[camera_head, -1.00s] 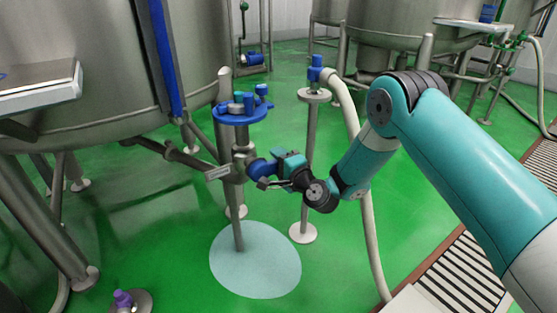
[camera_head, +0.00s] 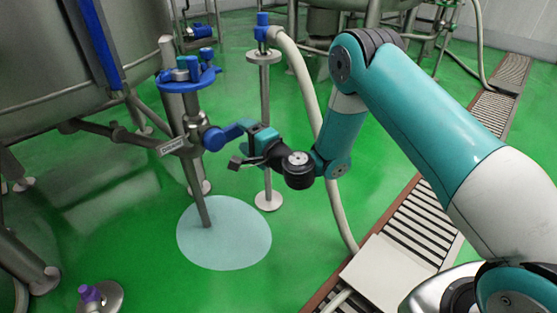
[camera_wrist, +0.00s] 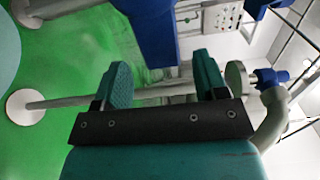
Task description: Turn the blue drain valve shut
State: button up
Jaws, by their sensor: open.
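The blue drain valve (camera_head: 214,138) sits at the right end of a short steel branch pipe bearing a small "DRAIN" label (camera_head: 173,146). Its blue handle (camera_head: 232,130) extends to the right, toward my gripper (camera_head: 250,143). My gripper is open and empty just right of the handle. In the wrist view, a broad blue part (camera_wrist: 152,30), apparently the handle, lies ahead of and between the two spread teal fingers (camera_wrist: 162,78). The handle's far end is partly hidden by my gripper in the head view, and whether they touch is unclear.
A blue round plate with fittings (camera_head: 188,82) tops the column above the valve. A steel post (camera_head: 266,130) with a blue-capped fitting and pale hose (camera_head: 305,85) stands behind my gripper. A large tank (camera_head: 60,80) fills the left. Green floor is open below, with a pale blue disc (camera_head: 225,240).

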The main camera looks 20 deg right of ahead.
jog(key=shift+s+d+f+b, duration=0.2)
jog(key=shift+f+b, duration=0.1)
jog(key=shift+b, duration=0.75)
jog(key=b+v, duration=0.2)
jog(key=b, duration=0.3)
jog(key=shift+s+b, duration=0.1)
jog(key=shift+b, duration=0.3)
jog(key=b+v, duration=0.9)
jog(key=shift+r, duration=0.3)
